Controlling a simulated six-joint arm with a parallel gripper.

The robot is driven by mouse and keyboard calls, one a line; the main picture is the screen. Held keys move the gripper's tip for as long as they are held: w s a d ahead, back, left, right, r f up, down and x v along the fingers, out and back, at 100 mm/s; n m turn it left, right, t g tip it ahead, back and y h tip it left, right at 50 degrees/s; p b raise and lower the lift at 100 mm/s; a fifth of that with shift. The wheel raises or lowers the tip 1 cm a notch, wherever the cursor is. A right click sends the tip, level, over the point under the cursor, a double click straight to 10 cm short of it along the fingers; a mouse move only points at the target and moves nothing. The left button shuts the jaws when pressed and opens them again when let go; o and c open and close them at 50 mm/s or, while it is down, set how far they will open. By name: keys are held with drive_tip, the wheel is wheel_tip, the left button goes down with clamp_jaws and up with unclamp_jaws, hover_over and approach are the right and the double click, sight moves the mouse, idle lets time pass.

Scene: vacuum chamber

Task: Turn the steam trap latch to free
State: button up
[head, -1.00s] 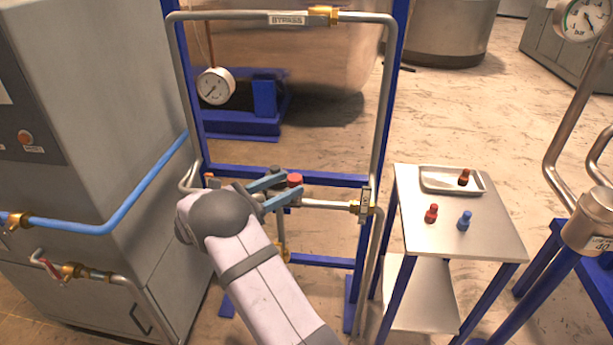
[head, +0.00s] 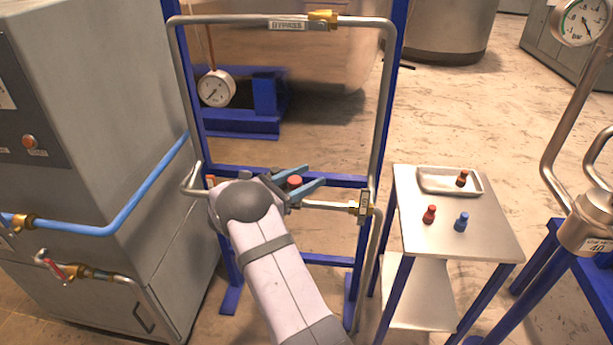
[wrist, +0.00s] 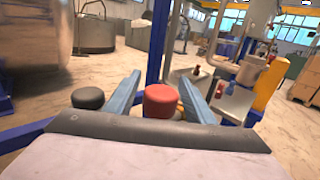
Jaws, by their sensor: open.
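A red round knob (head: 295,182) stands on the middle pipe of the blue frame. It also shows in the wrist view (wrist: 159,101), between my two blue-grey fingers. My gripper (head: 316,175) is open, with one finger on each side of the red knob. I cannot tell whether either finger touches it. A black round knob (wrist: 88,98) is left of the left finger in the wrist view. My wrist hides the pipe and fittings below the knobs, and no latch can be clearly made out.
The middle pipe (head: 330,206) runs right to a tagged brass fitting (head: 364,204). The bypass pipe (head: 230,15) and blue frame uprights (head: 392,90) surround the work area. A grey cabinet (head: 90,120) stands left. A small table (head: 490,235) with red and blue pieces stands right.

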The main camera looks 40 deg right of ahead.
drive_tip(key=shift+c, duration=0.7)
clamp_jaws()
drive_tip(key=shift+w+n+t, duration=0.1)
drive_tip(key=shift+n+t, duration=0.2)
drive_tip(key=shift+t, duration=0.2)
drive_tip(key=w+n+t+y+b, duration=0.1)
drive_tip(key=n+t+y+b, duration=0.1)
drive_tip(key=n+t+b, duration=0.1)
drive_tip(key=n+t+y+b, duration=0.2)
drive_tip(key=n+t+b, duration=0.1)
drive_tip(key=t+b, duration=0.2)
drive_tip(key=w+a+n+t+y+b, duration=0.1)
drive_tip(key=n+t+y+b, duration=0.1)
drive_tip(key=n+t+b, duration=0.1)
drive_tip(key=shift+w+a+f+t+b, duration=0.1)
drive_tip(key=shift+w+f+t+b, duration=0.25)
drive_tip(key=shift+t+b, duration=0.5)
drive_tip(key=shift+r+n+y+b, duration=0.1)
drive_tip(key=shift+n+y+b, duration=0.2)
drive_tip(key=shift+b, duration=0.75)
drive_tip(key=shift+w+a+r+t+y+b, duration=0.15)
drive_tip(key=shift+r+t+y+b, duration=0.15)
drive_tip(key=shift+b, duration=0.35)
